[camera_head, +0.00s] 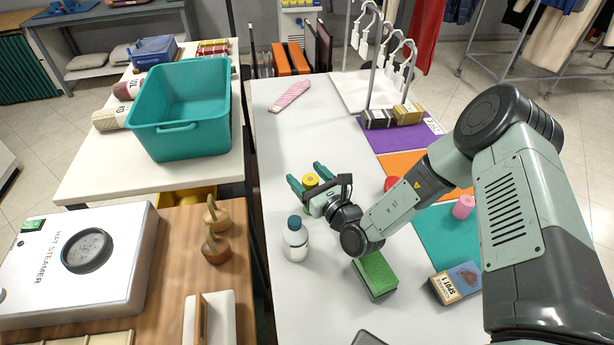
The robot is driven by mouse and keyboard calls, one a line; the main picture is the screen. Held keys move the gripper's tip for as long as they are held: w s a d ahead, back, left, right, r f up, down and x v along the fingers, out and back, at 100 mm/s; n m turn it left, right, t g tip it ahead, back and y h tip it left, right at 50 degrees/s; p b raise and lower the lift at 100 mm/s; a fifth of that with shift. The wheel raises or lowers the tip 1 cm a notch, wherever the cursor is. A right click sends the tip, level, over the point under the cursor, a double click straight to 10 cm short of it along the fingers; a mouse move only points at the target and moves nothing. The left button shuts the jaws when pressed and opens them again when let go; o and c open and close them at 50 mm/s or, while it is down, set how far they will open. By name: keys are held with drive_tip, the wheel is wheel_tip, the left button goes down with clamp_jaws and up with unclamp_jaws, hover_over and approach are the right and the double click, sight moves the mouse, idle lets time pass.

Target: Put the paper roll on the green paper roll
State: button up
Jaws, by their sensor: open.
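My gripper (305,176) is open over the left-middle of the white table, its fingers pointing away from the camera. A small yellow round item (311,180) shows between the fingers; whether they touch it I cannot tell. A pink cylinder (463,206), which may be the paper roll, stands on a flat teal-green sheet (432,222) at the right. No clearly green roll shows; this sheet and a green sponge-like block (376,273) are the green things on the table. A red round item (391,184) is partly hidden behind my arm.
A cardboard box (456,283) lies at the front right. Orange (400,162) and purple (404,140) sheets lie behind the teal one. The table's back left is mostly clear, with a pink patterned item (289,96).

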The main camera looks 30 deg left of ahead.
drive_tip(key=v, duration=1.2)
drive_tip(key=s+d+r+n+g+h, duration=0.1)
drive_tip(key=s+d+r+n+g, duration=0.15)
drive_tip(key=r+n+g, duration=0.5)
drive_tip(key=s+d+r+n+g+h, duration=0.25)
drive_tip(key=r+n+g, duration=0.25)
drive_tip(key=r+n, duration=0.6)
drive_tip(key=s+d+r+n+t+h, duration=0.2)
drive_tip(key=d+r+t+h, duration=0.3)
drive_tip(key=d, duration=0.8)
drive_tip(key=s+d+r+n+t+h, duration=0.2)
drive_tip(key=s+d+r+t+h, duration=0.3)
drive_tip(key=d+r+h, duration=0.3)
drive_tip(key=d+r+t, duration=0.1)
drive_tip(key=d+r, duration=0.3)
drive_tip(key=d, duration=0.1)
drive_tip(key=shift+s, duration=0.25)
